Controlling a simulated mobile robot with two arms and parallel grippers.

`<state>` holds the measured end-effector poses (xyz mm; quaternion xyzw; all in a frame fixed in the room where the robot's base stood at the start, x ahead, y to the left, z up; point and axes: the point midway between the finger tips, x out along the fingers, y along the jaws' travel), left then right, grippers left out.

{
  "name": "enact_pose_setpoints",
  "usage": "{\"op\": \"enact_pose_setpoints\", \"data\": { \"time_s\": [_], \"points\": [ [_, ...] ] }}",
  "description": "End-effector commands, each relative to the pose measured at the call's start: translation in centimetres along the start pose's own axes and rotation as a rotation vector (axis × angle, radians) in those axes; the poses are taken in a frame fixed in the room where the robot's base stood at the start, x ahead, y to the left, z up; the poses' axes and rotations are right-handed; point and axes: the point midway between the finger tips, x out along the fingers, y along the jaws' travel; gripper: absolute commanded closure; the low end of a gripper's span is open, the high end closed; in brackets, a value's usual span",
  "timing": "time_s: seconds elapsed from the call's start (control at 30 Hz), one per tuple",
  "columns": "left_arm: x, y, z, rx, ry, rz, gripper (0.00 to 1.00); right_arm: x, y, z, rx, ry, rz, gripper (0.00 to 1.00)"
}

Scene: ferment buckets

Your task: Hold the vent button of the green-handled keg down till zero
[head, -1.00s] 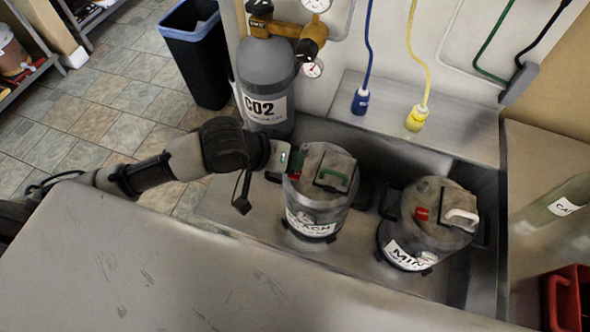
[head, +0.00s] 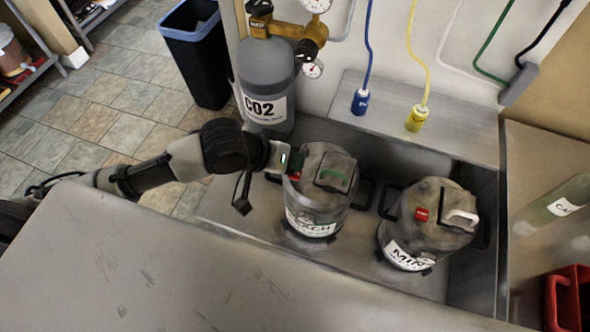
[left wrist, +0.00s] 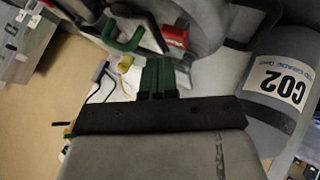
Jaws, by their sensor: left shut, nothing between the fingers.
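The green-handled keg (head: 318,200) stands upright in the sink-like recess, its green handle (head: 333,176) on the lid. A red button (head: 295,177) shows at the left of its lid. My left gripper (head: 294,164) is shut and empty at the lid's left edge, its fingertips right by the red button. In the left wrist view the shut green fingers (left wrist: 160,76) point at the lid, close to the red button (left wrist: 174,38); I cannot tell whether they touch it. The green handle (left wrist: 124,42) shows to their left. My right gripper is not in view.
A white-handled keg (head: 425,225) with a red button stands to the right. A grey CO2 cylinder (head: 265,80) stands behind my left wrist. Blue (head: 361,100) and yellow (head: 416,118) hose connectors rest on the back ledge. The front counter (head: 200,270) is bare.

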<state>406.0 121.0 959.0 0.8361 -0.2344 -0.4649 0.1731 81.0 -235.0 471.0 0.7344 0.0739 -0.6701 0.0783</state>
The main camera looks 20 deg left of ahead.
Motion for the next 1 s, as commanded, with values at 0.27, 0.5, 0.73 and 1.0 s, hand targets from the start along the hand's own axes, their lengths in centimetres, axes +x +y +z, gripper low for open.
{"op": "enact_pose_setpoints", "data": {
  "time_s": [0.27, 0.5, 0.73, 1.0],
  "points": [
    [0.45, -0.33, 0.35, 0.0, -0.001, -0.001, 1.0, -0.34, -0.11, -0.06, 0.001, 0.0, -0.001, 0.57],
    [0.45, -0.32, 0.35, 0.0, -0.001, -0.001, 1.0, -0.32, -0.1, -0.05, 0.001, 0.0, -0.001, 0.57],
    [0.59, -0.42, 0.45, 0.0, -0.001, 0.0, 1.0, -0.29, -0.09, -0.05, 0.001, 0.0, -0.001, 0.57],
    [0.82, -0.58, 0.62, -0.001, -0.001, 0.0, 1.0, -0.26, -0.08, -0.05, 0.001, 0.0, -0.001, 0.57]
  ]
}}
